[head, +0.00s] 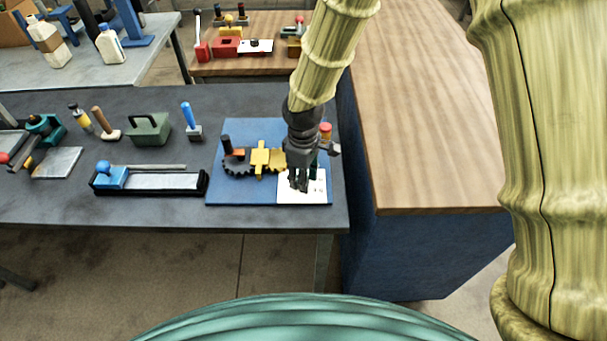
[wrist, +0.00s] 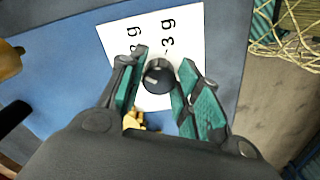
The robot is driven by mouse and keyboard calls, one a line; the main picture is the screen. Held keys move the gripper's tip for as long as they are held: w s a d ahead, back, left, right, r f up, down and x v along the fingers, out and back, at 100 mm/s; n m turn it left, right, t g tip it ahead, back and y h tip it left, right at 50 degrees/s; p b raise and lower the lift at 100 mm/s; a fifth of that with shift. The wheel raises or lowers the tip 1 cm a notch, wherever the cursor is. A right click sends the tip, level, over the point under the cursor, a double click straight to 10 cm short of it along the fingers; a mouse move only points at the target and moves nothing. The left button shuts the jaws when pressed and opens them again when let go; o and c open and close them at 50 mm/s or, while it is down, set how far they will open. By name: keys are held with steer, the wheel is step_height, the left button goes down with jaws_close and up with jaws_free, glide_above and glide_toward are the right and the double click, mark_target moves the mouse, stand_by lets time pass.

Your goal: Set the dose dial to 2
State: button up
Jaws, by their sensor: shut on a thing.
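The dose dial (wrist: 158,76) is a dark round knob with a light pointer mark, on a white label card (wrist: 190,45). In the wrist view the card shows "3 g" and another, partly hidden marking ending in "g". My gripper (wrist: 160,85) has its teal-padded fingers on either side of the dial and is shut on it. In the head view my gripper (head: 300,182) is over the white card (head: 318,190) at the right front of the blue board (head: 240,193), and hides the dial. I cannot tell which number the pointer marks.
A yellow block (head: 260,158) and a dark toothed wheel (head: 238,165) stand on the board left of my gripper. A red-topped part (head: 325,132) stands close behind it. A black tray with a blue block (head: 112,176) lies further left. A wooden-topped bench (head: 430,130) is at the right.

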steer(key=shift+m+p, duration=0.3)
steer(key=shift+m, duration=1.6)
steer(key=o, duration=1)
steer(key=shift+o, duration=0.2)
steer(key=shift+r, duration=0.1)
step_height(320, 180, up, 12)
